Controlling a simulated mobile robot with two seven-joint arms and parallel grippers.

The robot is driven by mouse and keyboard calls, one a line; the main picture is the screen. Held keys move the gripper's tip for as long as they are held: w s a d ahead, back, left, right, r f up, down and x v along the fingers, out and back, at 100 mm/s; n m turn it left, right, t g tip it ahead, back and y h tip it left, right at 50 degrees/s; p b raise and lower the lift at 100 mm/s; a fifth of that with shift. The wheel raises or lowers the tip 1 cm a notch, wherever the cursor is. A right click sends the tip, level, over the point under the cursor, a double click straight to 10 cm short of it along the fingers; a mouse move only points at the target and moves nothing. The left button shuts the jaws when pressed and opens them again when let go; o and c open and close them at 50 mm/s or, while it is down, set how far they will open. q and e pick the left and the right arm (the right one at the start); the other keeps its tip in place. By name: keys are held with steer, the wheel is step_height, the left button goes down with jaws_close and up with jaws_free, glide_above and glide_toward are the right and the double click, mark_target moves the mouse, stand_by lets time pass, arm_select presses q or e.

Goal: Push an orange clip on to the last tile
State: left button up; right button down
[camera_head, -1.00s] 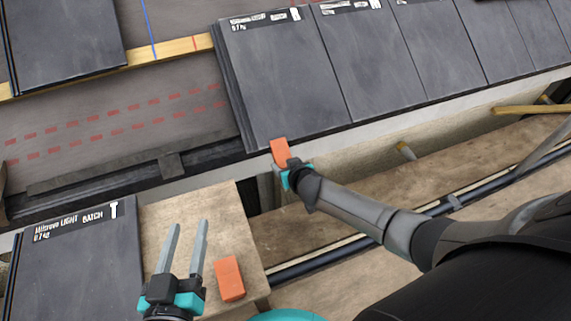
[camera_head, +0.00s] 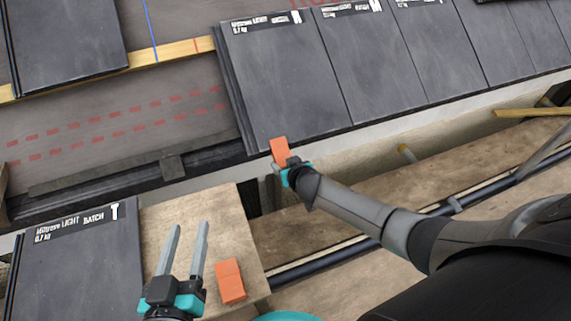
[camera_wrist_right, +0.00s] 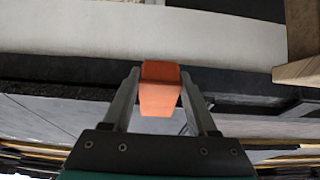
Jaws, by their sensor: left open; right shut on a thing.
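An orange clip (camera_head: 280,150) is held in my right gripper (camera_head: 288,165), at the lower left corner of the last tile (camera_head: 280,85) in the laid row. The clip also shows between the fingers in the right wrist view (camera_wrist_right: 160,88). In the head view its upper end overlaps the tile's lower edge; I cannot tell how firmly it is seated. My left gripper (camera_head: 184,250) is open and empty over the wooden board. A second orange clip (camera_head: 230,281) lies on the board to the right of the left gripper.
A loose tile (camera_head: 80,260) lies on the wooden board (camera_head: 190,215) at lower left. More laid tiles (camera_head: 375,65) run to the right. A wooden batten (camera_head: 170,49) and bare underlay (camera_head: 110,110) lie left of the row. A gap opens below the eave.

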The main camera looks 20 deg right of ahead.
steer(key=shift+w+r, duration=0.3)
steer(key=shift+w, duration=0.05)
steer(key=c, duration=0.6)
jaws_free()
steer(key=o, duration=0.5)
steer(key=shift+s+f, duration=0.15)
steer(key=s+r+p, duration=0.3)
steer(key=r+p, duration=0.3)
steer(key=p, duration=0.1)
steer(key=shift+s+a, duration=0.15)
steer(key=shift+s, duration=0.2)
